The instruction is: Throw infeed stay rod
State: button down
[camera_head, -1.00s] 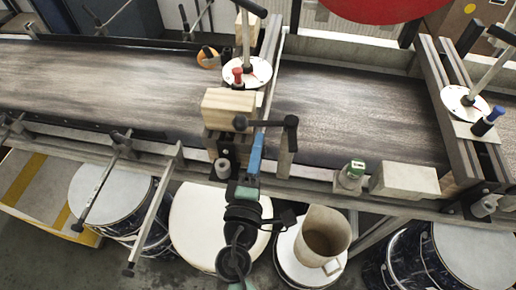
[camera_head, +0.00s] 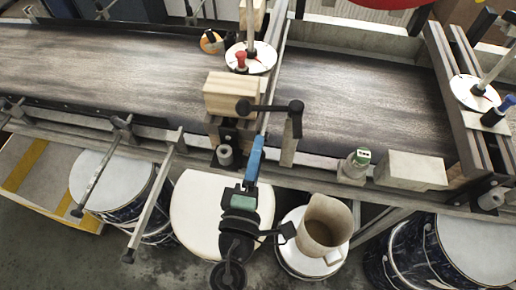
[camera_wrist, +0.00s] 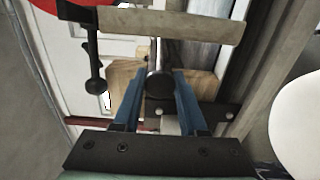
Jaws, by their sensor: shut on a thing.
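My gripper (camera_head: 261,138) is at the near side of the conveyor, beside the black crank handle (camera_head: 271,107). In the wrist view its two blue fingers (camera_wrist: 158,92) stand around a round black rod end (camera_wrist: 160,85), and they are shut on it. A thin grey rod (camera_head: 267,119) runs from the fingertips up toward the belt in the head view; I take it to be the infeed stay rod. Its far part is hidden by the crank handle and frame.
A wooden block (camera_head: 231,94) sits left of the crank handle. A jug (camera_head: 324,228) and several drums are below.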

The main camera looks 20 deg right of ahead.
jog(key=c, duration=0.8)
grip_release()
jog(key=shift+s+a+f, duration=0.1)
jog(key=shift+a+f, duration=0.05)
jog(key=o, duration=0.3)
jog(key=shift+s, duration=0.1)
jog(key=shift+o, duration=0.2)
jog(key=b+v, duration=0.3)
jog(key=v, duration=1)
jog(key=shift+b, duration=0.35)
